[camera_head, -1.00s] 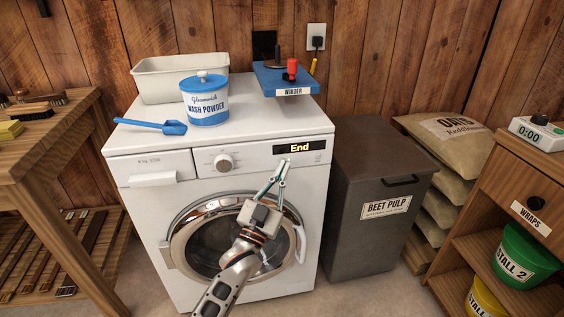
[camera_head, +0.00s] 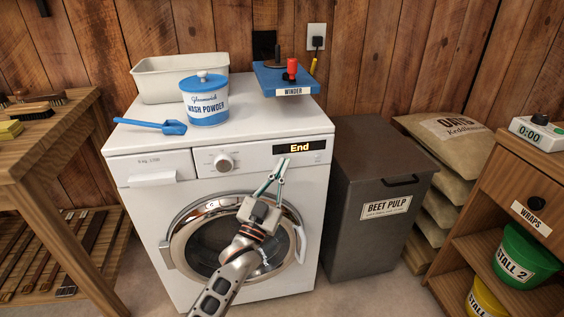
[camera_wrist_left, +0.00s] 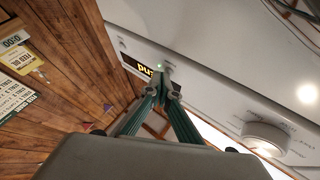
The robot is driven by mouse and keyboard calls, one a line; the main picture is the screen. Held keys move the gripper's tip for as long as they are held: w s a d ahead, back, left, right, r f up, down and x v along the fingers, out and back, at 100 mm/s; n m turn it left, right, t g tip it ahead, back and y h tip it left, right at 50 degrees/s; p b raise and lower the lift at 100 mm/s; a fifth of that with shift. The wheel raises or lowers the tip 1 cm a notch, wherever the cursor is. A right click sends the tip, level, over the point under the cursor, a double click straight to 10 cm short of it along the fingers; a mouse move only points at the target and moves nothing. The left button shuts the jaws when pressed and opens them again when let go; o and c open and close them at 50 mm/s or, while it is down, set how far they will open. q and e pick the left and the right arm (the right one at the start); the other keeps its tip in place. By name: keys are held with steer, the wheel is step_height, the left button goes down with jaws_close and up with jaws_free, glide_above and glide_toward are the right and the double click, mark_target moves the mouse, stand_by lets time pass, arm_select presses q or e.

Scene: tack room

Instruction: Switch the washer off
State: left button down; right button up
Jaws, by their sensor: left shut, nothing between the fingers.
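The white washer (camera_head: 225,180) stands against the wall, its round door closed. Its lit display (camera_head: 300,147) reads "End", and a round dial (camera_head: 223,162) sits left of it on the panel. My left gripper (camera_head: 285,161) is shut and empty, its fingertips just below the display's left part. In the left wrist view, the closed fingertips (camera_wrist_left: 163,80) overlap the edge of the upside-down display (camera_wrist_left: 147,70). Whether the tips touch the panel I cannot tell. The dial also shows there (camera_wrist_left: 263,138). My right gripper is out of view.
On the washer top are a blue scoop (camera_head: 155,126), a wash powder tub (camera_head: 206,105), a pale basin (camera_head: 165,80) and a blue winder (camera_head: 285,80). A dark beet pulp bin (camera_head: 360,235) stands close on the right, a wooden bench (camera_head: 50,150) on the left.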

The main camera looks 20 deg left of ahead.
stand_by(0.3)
arm_select(q)
steer(key=shift+s+d+r, duration=0.1)
steer(key=shift+s+d, duration=0.1)
steer(key=shift+s, duration=0.15)
steer(key=shift+s+d, duration=0.15)
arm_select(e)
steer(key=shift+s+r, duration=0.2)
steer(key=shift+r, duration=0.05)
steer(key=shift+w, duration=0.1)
arm_select(q)
steer(key=s+d, duration=0.1)
steer(key=s+d+p, duration=0.1)
steer(key=s, duration=0.1)
steer(key=s+d+p, duration=0.1)
steer(key=s, duration=0.1)
steer(key=shift+d, duration=0.15)
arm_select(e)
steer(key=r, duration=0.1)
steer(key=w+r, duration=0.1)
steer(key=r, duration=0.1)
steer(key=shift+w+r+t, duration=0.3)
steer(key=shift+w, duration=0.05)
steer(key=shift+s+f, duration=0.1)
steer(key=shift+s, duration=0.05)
